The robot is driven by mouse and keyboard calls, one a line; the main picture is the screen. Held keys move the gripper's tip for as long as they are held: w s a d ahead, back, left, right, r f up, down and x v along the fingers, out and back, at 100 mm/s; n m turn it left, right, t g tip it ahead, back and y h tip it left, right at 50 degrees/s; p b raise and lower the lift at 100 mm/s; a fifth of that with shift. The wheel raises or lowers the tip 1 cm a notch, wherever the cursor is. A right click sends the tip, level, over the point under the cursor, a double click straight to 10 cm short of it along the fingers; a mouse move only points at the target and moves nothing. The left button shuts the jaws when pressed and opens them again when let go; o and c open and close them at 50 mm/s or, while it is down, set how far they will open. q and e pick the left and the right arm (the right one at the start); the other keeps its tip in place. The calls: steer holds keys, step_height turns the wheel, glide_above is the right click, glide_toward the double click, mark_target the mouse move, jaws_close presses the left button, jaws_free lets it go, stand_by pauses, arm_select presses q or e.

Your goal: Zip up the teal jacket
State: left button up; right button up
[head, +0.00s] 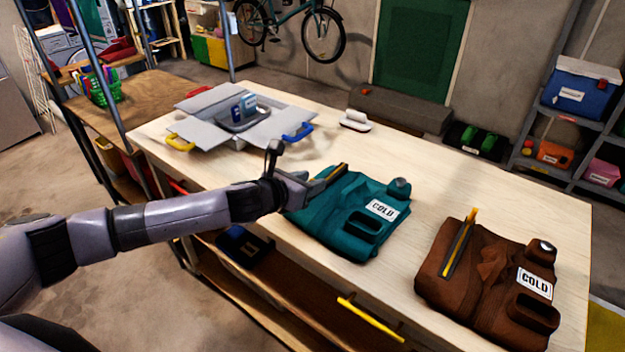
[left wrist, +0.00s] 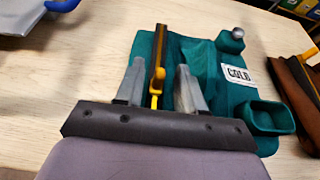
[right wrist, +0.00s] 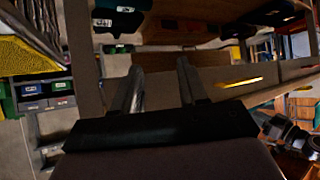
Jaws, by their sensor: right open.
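The teal jacket (head: 345,222) lies folded on the wooden table, with a white COLD label and a pocket-like opening on its right part. Its dark zipper strip with yellow edging (head: 331,176) shows near its upper left. In the left wrist view the yellow zipper pull (left wrist: 156,84) stands between the fingers of my left gripper (left wrist: 160,82). The fingers are apart, with a gap on each side of the pull. In the head view my left gripper (head: 308,186) is at the jacket's left edge. My right gripper (right wrist: 160,82) is open and empty, away from the jacket.
A brown jacket (head: 480,280) with its own COLD label lies at the right of the table (head: 400,165). An open grey box (head: 240,118) with yellow and blue handles stands at the back left. A white brush-like item (head: 355,121) lies behind the teal jacket.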

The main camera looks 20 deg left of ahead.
arm_select(q)
steer(key=shift+x, duration=0.8)
